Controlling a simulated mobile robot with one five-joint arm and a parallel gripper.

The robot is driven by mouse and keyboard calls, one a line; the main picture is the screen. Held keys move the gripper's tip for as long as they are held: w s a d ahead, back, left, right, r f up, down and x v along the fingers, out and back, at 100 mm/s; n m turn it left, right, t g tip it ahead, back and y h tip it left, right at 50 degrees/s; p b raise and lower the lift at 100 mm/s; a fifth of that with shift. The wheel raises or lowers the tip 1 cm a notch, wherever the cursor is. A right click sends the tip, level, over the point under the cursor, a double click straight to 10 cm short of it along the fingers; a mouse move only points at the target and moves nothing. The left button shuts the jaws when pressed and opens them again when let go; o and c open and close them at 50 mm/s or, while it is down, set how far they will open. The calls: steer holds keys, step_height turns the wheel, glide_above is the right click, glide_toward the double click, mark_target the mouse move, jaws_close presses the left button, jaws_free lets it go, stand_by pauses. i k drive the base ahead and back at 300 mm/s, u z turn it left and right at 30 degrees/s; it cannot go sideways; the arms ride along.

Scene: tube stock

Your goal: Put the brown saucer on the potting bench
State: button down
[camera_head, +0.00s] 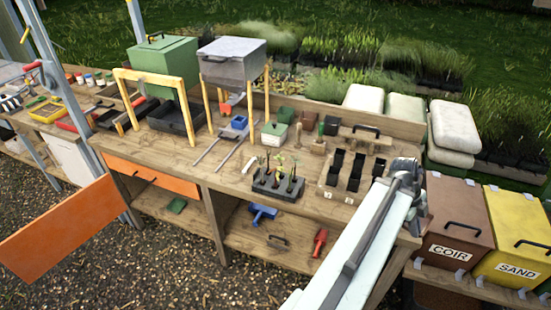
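The wooden potting bench (222,181) runs across the middle of the view, with a shelf below its top. I cannot make out a brown saucer anywhere; it may be hidden or out of view. My arm comes up from the bottom edge over the bench's right end. My gripper (405,172) is at its far end, above or near the right end of the bench top. Its fingers are too small and covered to tell whether they are open or shut, and I see nothing clearly held.
A black seedling tray (278,189), a board with black slots (345,172), and green (165,65) and grey (232,58) hoppers crowd the bench. An orange door (60,235) hangs open at left. Brown COIR (458,222) and yellow SAND (512,235) bins stand right. Bare wood shows front-centre.

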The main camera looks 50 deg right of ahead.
mark_target(289, 163)
steer(key=i, duration=1.15)
steer(key=z, duration=0.05)
